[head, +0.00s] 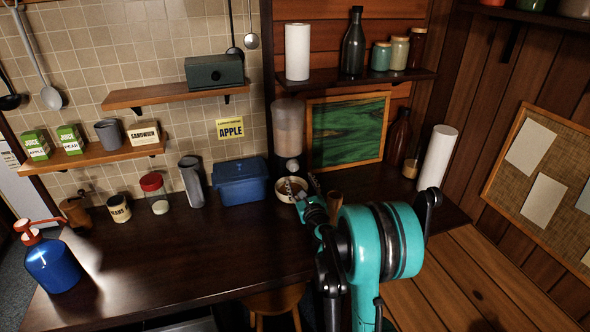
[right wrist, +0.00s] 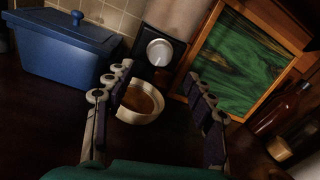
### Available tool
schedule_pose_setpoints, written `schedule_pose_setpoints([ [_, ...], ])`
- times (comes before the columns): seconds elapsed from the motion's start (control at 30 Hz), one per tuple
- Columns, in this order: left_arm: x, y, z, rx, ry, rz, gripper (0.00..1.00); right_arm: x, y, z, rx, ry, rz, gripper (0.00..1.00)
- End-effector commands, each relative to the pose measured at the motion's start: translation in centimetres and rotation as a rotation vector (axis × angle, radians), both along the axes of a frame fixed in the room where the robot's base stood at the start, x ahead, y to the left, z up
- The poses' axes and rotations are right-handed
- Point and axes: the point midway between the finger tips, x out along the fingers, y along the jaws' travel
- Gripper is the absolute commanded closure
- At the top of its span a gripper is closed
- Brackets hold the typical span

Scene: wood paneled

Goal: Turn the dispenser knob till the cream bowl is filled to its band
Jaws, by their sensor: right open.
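The cream bowl (head: 290,187) stands upright below the knob, partly hidden by my gripper in the head view. In the right wrist view the cream bowl (right wrist: 127,115) shows a brown inside; I cannot make out the band or the fill level. My right gripper (right wrist: 158,76) is open and empty, its fingers spread in front of the knob and bowl, touching neither. My left gripper is not in view.
A blue lidded box (head: 240,181) stands left of the dispenser. A green framed picture (head: 346,131) leans right of it, with a dark bottle (head: 399,138) and a paper roll (head: 437,158) beyond. The middle counter is clear.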

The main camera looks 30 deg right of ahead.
Motion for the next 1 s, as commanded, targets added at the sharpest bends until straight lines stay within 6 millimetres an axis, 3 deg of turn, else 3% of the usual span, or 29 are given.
schedule_pose_setpoints([
  [0.5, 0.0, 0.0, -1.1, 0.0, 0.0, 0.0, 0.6, 6.8, -2.0, -0.1, 0.004, -0.002, 0.0, 0.45],
  [0.83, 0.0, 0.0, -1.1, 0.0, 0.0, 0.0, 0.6, 7.3, -2.2, 0.0, 0.003, -0.002, 0.0, 0.45],
  [0.87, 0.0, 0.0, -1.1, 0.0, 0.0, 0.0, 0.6, 7.3, -2.2, 0.0, 0.003, -0.002, 0.0, 0.48],
  [1.0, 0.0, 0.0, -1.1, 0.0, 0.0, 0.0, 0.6, 7.3, -2.2, 0.0, 0.002, -0.001, 0.001, 0.85],
])
